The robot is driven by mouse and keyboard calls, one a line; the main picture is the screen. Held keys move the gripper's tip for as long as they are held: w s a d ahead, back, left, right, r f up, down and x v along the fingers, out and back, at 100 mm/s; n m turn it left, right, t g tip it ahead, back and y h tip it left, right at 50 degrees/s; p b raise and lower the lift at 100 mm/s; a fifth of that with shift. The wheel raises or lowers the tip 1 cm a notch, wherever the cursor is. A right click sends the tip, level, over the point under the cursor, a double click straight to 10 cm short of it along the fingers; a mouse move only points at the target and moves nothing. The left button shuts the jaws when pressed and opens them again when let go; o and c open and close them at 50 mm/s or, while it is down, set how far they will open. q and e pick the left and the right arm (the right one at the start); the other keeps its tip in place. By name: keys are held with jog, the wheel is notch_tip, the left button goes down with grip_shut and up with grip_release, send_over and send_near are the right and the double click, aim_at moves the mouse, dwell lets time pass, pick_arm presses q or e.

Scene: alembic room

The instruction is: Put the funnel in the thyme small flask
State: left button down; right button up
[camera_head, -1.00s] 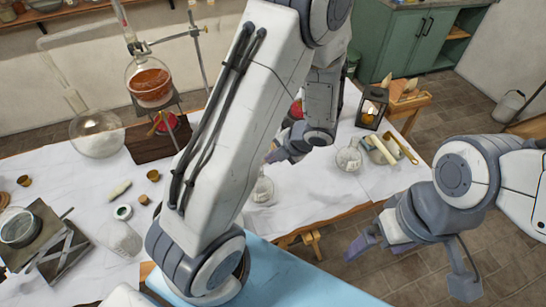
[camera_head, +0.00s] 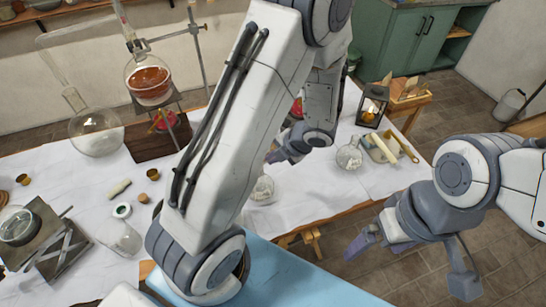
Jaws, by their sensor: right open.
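My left gripper (camera_head: 284,152) hangs over the back middle of the white-covered table, partly hidden by its own arm; its jaws are too small to judge. My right gripper (camera_head: 412,266) is open and empty, its two fingers spread, in front of the table's right edge. A small clear flask (camera_head: 348,158) stands to the right of my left gripper. Another small glass flask (camera_head: 263,190) stands below it, partly behind my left arm. A third clear flask (camera_head: 121,238) lies or stands at the left front. No thyme label is readable. I cannot pick out the funnel.
A round flask of orange liquid (camera_head: 149,83) sits on a stand at the back left, beside a large clear round flask (camera_head: 96,140). A lantern (camera_head: 370,107) and a tray with a roller-like tool (camera_head: 380,148) are at the right. A metal jack stand (camera_head: 45,240) is far left.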

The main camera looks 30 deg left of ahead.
pick_arm(q)
jog(key=shift+f, duration=0.55)
dwell(1.4)
jog(key=c, duration=1)
grip_release()
jog(key=shift+r, duration=0.1)
jog(key=shift+r+p, duration=3.4)
jog(key=shift+p, duration=0.3)
